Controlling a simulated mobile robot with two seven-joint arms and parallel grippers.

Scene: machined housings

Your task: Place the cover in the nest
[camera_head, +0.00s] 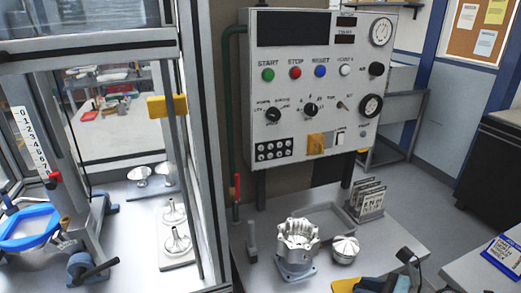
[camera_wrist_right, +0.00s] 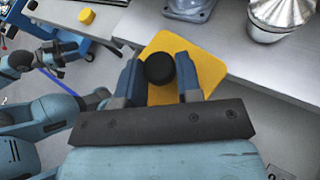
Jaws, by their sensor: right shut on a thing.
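My right gripper (camera_wrist_right: 158,74) is shut on the black knob (camera_wrist_right: 160,68) of a flat yellow plate (camera_wrist_right: 207,72); I take this plate as the cover. The plate is tilted in the wrist view and overlaps the bench edge. Its yellow edge also shows at the bottom of the head view (camera_head: 344,286), right of the blue-grey base (camera_head: 295,270). A silver crown-shaped housing (camera_head: 298,240) stands on that base. A silver domed part (camera_head: 345,249) stands right of it. I cannot tell which thing is the nest.
A control panel (camera_head: 300,150) stands behind the bench (camera_head: 420,236). A rack of plates (camera_head: 370,200) stands at the back right of the bench. A red-tipped upright rod (camera_head: 237,195) is left of the housing. A framed enclosure (camera_head: 205,150) with several silver parts is at left.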

